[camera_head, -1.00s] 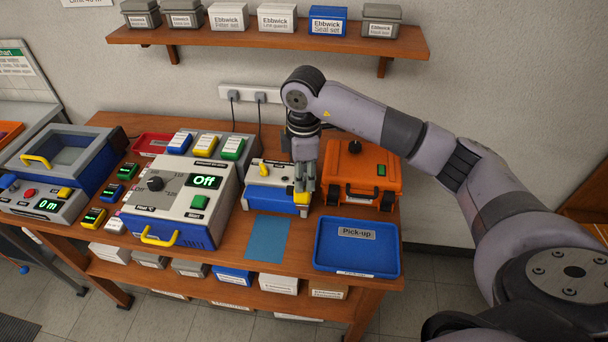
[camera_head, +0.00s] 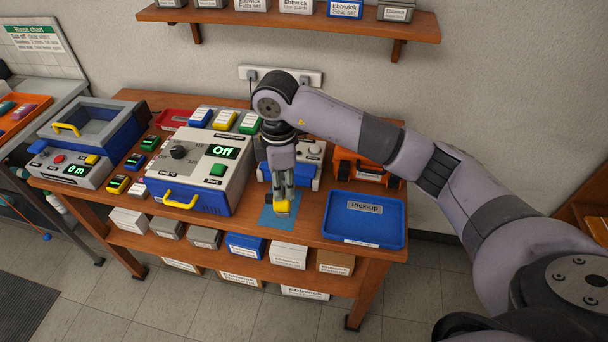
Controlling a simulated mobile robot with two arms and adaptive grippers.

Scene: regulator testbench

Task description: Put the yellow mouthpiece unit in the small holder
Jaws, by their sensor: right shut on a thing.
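The yellow mouthpiece unit (camera_head: 282,207) is between the fingertips of my right gripper (camera_head: 282,202). The gripper is shut on it and points down over the blue mat (camera_head: 266,219) at the front of the bench. I cannot tell whether the unit touches the mat. Behind the gripper is a blue and white device (camera_head: 308,165), partly hidden by my right arm. I cannot make out with certainty which thing is the small holder. My left gripper is not in view.
A blue Pick-up tray (camera_head: 335,232) stands empty on the right, in front of an orange case (camera_head: 350,168) partly covered by my arm. A large test unit reading Off (camera_head: 195,190) stands left of the mat. Small coloured units (camera_head: 118,184) line its left side.

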